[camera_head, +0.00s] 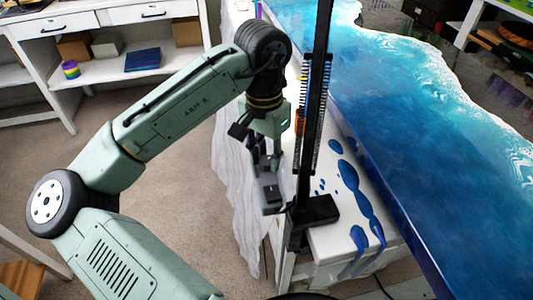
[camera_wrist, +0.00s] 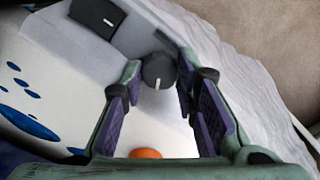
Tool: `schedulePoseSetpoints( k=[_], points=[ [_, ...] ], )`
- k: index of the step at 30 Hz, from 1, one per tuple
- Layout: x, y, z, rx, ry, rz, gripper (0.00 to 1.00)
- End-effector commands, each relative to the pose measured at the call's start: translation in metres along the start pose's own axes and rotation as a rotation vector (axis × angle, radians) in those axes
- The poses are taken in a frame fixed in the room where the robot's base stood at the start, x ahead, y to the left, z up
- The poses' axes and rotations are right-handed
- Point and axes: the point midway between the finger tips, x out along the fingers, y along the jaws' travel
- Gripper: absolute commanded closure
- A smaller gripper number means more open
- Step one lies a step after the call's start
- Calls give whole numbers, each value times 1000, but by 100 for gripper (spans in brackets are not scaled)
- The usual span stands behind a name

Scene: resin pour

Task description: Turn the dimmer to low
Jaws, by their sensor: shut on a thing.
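The dimmer knob (camera_wrist: 158,72) is round and dark, with a short white mark that points toward the bottom of the wrist view. It sits on a light grey housing (camera_wrist: 140,28), which shows in the head view as a grey box (camera_head: 268,205) at the table's edge. My gripper (camera_wrist: 159,68) has its fingertips on either side of the knob and is shut on it. In the head view my gripper (camera_head: 265,160) points down at the box, and the knob is hard to make out there. No low or high label is readable.
A black control (camera_wrist: 97,17) with a white mark is beside the knob. A black upright stand (camera_head: 316,210) rises close to my gripper. An orange object (camera_wrist: 146,153) shows between the fingers.

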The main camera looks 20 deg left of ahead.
Motion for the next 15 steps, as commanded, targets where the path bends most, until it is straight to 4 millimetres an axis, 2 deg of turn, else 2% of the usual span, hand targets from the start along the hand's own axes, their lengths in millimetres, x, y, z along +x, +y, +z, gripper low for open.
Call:
schedulePoseSetpoints(
  k=[5,15],
  points=[
    [0,0,0,0,0,0,100],
    [-2,0,0,-59,3,0,100]
  ],
)
